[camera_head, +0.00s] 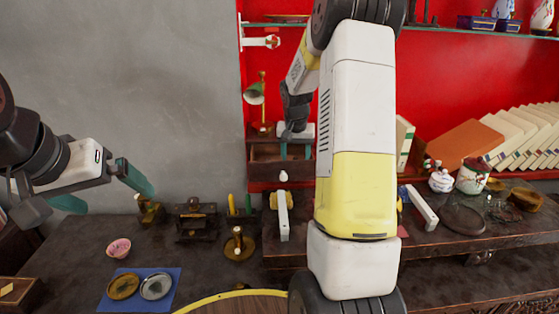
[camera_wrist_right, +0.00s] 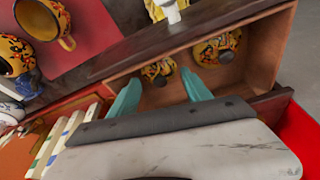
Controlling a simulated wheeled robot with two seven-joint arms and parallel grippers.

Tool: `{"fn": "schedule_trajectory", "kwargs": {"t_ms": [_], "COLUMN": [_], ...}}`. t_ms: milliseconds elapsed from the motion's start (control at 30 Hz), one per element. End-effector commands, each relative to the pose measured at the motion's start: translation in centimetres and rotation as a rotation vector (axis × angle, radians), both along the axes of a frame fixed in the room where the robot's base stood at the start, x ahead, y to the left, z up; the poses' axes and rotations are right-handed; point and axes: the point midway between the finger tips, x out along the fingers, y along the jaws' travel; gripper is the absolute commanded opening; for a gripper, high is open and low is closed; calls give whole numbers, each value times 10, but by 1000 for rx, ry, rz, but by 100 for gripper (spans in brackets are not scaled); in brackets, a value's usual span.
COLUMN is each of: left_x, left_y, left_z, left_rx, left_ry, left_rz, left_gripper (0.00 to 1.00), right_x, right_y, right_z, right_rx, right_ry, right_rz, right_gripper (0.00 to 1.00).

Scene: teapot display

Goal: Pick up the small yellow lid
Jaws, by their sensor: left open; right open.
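The small yellow lid (camera_wrist_right: 158,72), with a painted pattern and a dark knob, lies in an open wooden drawer (camera_wrist_right: 262,50) in the right wrist view. A larger yellow patterned lid (camera_wrist_right: 215,47) lies beside it in the drawer. My right gripper (camera_wrist_right: 159,78) is open, its teal fingers pointing into the drawer on either side of the small lid; I cannot tell whether they touch it. In the head view my right gripper (camera_head: 296,150) is at the drawer (camera_head: 266,152), and the lids cannot be made out. My left gripper (camera_head: 108,194) is open and empty at the left.
Leaning books (camera_head: 520,135) line the right side. A blue mat (camera_head: 172,292) with two dishes and a pink bowl (camera_head: 119,248) are at left.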

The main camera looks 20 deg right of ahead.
Motion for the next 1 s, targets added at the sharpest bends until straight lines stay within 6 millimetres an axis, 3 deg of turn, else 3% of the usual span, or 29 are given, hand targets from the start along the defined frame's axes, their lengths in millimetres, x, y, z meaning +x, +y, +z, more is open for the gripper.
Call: {"fn": "schedule_trajectory", "kwargs": {"t_ms": [100,367,600,867,1000], "left_x": [0,0,0,0,0], "left_y": [0,0,0,0,0], "left_z": [0,0,0,0,0], "left_rx": [0,0,0,0,0], "left_ry": [0,0,0,0,0], "left_rz": [0,0,0,0,0], "left_gripper": [100,100,100,100,100], "right_x": [3,3,3,3,4], "right_y": [-1,-1,-1,-1,-1], "right_z": [-11,-13,-12,-9,11], "right_rx": [0,1,1,0,-1], "right_ry": [1,0,0,-1,-4], "right_rz": [0,0,0,0,-1], "right_gripper": [57,57,12,12,12]}}
